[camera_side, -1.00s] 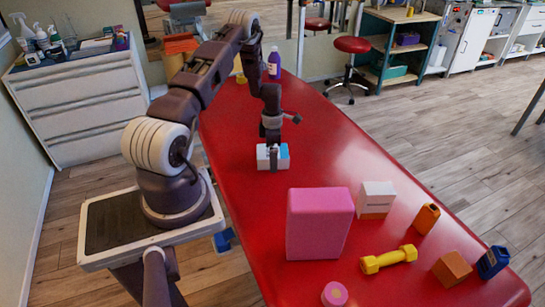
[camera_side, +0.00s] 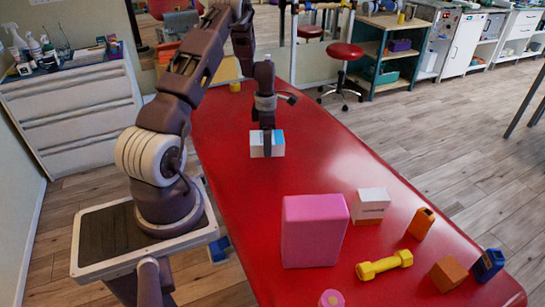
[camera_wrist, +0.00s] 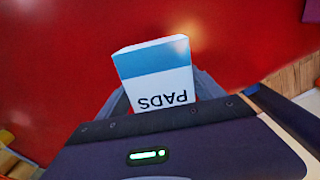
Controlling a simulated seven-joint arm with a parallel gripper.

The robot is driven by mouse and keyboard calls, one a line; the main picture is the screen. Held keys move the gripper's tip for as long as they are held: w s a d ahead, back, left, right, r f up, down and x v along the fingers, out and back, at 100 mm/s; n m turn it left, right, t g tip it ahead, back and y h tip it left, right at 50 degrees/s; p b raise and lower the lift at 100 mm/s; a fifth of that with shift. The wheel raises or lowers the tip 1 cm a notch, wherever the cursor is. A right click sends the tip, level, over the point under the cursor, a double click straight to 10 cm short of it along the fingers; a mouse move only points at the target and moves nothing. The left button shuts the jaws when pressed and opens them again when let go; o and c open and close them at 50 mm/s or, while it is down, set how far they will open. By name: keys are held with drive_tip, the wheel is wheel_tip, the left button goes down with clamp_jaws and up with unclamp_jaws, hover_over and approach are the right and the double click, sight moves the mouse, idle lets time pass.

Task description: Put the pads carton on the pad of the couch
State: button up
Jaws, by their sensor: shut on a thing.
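The pads carton (camera_side: 278,144), a small white and blue box, is between the fingers of my gripper (camera_side: 267,146) over the far half of the couch. In the wrist view the pads carton (camera_wrist: 165,75) shows its blue band and the upside-down word PADS, with the fingers on either side. The gripper is shut on it. The red pad of the couch (camera_side: 335,170) lies under it and also fills much of the wrist view (camera_wrist: 50,50). The carton looks raised off the pad, but the gap is hard to judge.
On the near part of the couch stand a pink block (camera_side: 315,231), a white box (camera_side: 370,206), a yellow dumbbell (camera_side: 384,265), an orange bottle-like item (camera_side: 421,223), an orange block (camera_side: 450,273) and a blue item (camera_side: 488,264). The middle of the pad is clear.

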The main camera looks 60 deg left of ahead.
drive_tip(key=w+d+r+m, duration=0.4)
drive_tip(key=d+r+m, duration=0.8)
drive_tip(key=d+m, duration=0.25)
drive_tip(key=w+d+r+m, duration=0.3)
drive_tip(key=d+r+m, duration=1)
drive_tip(key=d+m, duration=0.15)
drive_tip(key=s+f+m, duration=0.3)
drive_tip(key=s+f, duration=0.2)
drive_tip(key=f, duration=0.7)
drive_tip(key=a+f+n, duration=0.4)
drive_tip(key=a+n, duration=0.5)
drive_tip(key=n, duration=0.1)
drive_tip(key=s+a+f+n, duration=0.1)
drive_tip(key=a+f+n, duration=0.3)
drive_tip(key=a+n, duration=0.6)
drive_tip(key=s+a+f+n, duration=0.1)
drive_tip(key=a+f+n, duration=0.3)
drive_tip(key=a+n, duration=0.6)
drive_tip(key=shift+a+f+n, duration=0.1)
drive_tip(key=shift+n, duration=1)
